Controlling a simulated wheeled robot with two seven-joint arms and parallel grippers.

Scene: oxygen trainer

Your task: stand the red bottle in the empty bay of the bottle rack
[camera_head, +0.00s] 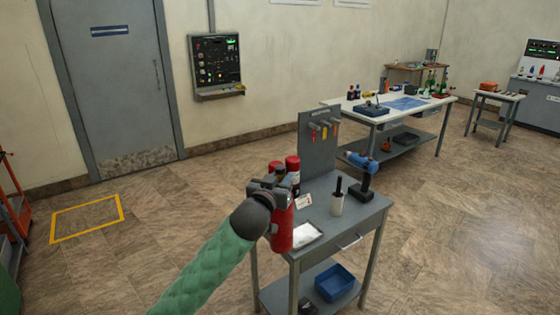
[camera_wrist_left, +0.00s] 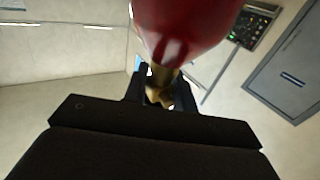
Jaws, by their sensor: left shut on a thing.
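My left gripper (camera_head: 270,186) is shut on a red bottle (camera_head: 281,228), which hangs roughly upright at the left side of the grey bench (camera_head: 352,222). In the left wrist view the red bottle (camera_wrist_left: 187,22) shows large, with its brass neck between the fingers of the gripper (camera_wrist_left: 160,88). Behind the gripper in the head view stand other red bottles, one at the right (camera_head: 292,166) and one partly hidden at the left (camera_head: 274,167). The bottle rack and its empty bay cannot be made out; my gripper and the held bottle cover that area. My right gripper is not in view.
On the bench stand a white container with a black top (camera_head: 337,199), a blue device on a dark stand (camera_head: 364,180), a silver tray (camera_head: 307,236) and an upright tool board (camera_head: 318,150). A blue bin (camera_head: 335,283) sits on the lower shelf.

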